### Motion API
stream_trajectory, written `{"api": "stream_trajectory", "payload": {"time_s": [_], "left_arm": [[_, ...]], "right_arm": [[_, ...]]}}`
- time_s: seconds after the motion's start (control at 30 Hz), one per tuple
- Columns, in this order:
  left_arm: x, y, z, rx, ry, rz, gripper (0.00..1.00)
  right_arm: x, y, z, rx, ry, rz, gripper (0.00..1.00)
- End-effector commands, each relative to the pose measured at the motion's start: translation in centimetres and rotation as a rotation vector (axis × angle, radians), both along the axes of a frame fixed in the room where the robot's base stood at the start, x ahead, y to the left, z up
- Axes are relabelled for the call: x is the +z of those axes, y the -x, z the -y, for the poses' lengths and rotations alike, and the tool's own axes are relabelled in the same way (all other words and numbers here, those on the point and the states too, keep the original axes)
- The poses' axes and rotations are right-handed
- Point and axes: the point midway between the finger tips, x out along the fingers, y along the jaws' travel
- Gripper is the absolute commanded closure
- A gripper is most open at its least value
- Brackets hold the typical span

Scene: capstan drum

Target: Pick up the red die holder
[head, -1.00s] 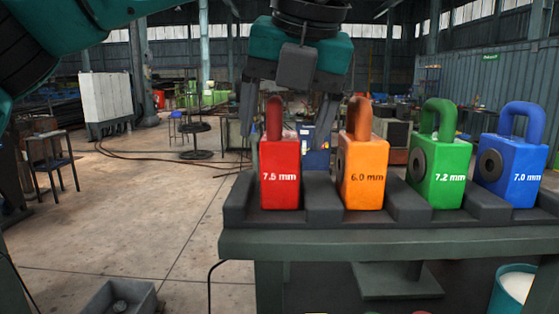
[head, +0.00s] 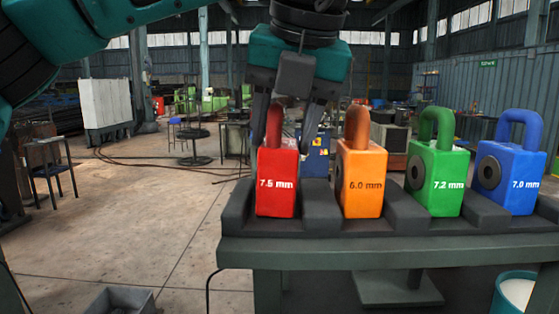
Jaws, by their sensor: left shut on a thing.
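The red die holder (head: 278,190), marked 7.5 mm, stands upright in the leftmost slot of the dark rack (head: 400,222). Its looped handle rises from its top. My left gripper (head: 284,138) comes down from above, with its fingers on either side of the red handle. It is shut on that handle; the fingertips are partly hidden behind the holder's top. The holder still looks seated in the rack. My right gripper is not in view.
An orange 6.0 mm holder (head: 361,190), a green 7.2 mm holder (head: 436,190) and a blue 7.0 mm holder (head: 511,185) stand to the right in the same rack. A grey bin (head: 122,300) and a white-topped bucket (head: 515,294) are low down. Open floor lies left.

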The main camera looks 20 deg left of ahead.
Motion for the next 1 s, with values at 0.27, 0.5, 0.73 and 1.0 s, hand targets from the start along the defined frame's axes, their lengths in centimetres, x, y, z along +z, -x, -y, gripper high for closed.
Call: {"api": "stream_trajectory", "payload": {"time_s": [0.27,0.5,0.73,1.0], "left_arm": [[0.6,0.0,-0.1,0.003,-0.001,0.000,0.97],[3.8,0.0,0.0,0.003,0.001,0.004,1.00],[9.7,0.0,0.0,0.006,0.002,0.008,1.00],[13.9,0.0,0.0,0.006,-0.001,0.006,1.00]], "right_arm": [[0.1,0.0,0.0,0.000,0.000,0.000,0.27],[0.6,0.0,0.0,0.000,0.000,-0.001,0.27],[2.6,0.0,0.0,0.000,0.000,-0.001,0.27],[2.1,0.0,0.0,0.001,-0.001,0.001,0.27]]}}
